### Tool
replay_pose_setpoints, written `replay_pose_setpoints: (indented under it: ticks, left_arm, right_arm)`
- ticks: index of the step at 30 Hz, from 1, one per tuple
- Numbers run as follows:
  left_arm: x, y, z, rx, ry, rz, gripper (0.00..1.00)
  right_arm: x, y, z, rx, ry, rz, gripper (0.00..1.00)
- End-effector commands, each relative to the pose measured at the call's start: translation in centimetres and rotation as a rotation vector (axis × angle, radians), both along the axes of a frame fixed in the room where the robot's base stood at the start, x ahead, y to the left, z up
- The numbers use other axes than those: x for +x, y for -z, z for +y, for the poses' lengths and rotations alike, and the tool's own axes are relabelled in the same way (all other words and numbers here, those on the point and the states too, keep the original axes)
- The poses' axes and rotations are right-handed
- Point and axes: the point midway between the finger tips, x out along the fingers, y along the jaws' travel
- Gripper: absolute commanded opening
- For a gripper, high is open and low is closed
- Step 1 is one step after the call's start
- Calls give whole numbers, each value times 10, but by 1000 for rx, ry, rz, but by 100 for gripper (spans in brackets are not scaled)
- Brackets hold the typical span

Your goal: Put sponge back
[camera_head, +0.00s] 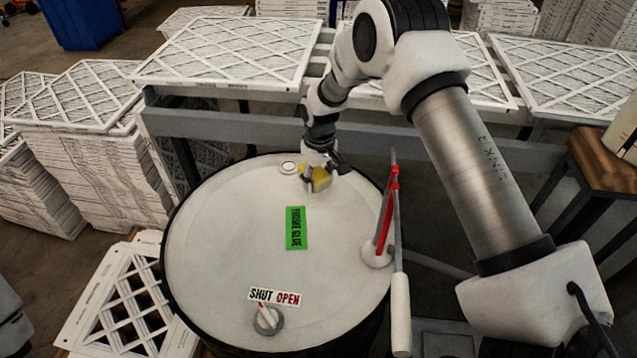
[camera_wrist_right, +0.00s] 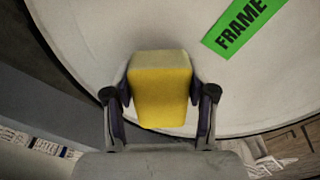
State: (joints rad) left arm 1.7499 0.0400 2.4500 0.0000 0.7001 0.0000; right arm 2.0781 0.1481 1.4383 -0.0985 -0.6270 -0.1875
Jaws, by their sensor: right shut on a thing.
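A yellow sponge (camera_head: 316,178) is held in my right gripper (camera_head: 322,172) over the far part of a white round drum lid (camera_head: 230,250). In the right wrist view the sponge (camera_wrist_right: 160,88) sits between the two fingers of my right gripper (camera_wrist_right: 160,95), which press on its sides. I cannot tell whether the sponge touches the lid. My left gripper is not in view; a piece of my left arm may show at the left edge.
The lid bears a green label (camera_head: 296,228), a SHUT/OPEN knob (camera_head: 268,319), a small cap (camera_head: 289,167) and a red-and-grey upright pump handle (camera_head: 386,215). A grey rail (camera_head: 250,125) and stacked filters (camera_head: 230,50) stand behind. A wooden stool (camera_head: 600,155) is at right.

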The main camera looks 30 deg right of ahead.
Motion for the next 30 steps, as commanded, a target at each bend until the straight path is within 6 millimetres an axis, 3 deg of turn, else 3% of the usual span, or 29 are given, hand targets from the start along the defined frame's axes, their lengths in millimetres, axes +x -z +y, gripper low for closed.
replay_pose_setpoints:
  ticks: [6,16,17,18,19,30]
  left_arm:
    - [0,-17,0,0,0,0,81]
    - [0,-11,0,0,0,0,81]
    - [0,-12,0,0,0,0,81]
    - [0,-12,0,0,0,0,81]
    - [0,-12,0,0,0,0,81]
    - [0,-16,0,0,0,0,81]
  right_arm:
    - [-1,30,0,1,0,3,9]
    - [0,37,0,0,0,1,9]
    - [0,36,0,0,0,1,63]
    - [0,36,0,0,0,1,77]
    - [0,36,0,0,0,1,81]
    - [0,30,0,0,0,0,81]
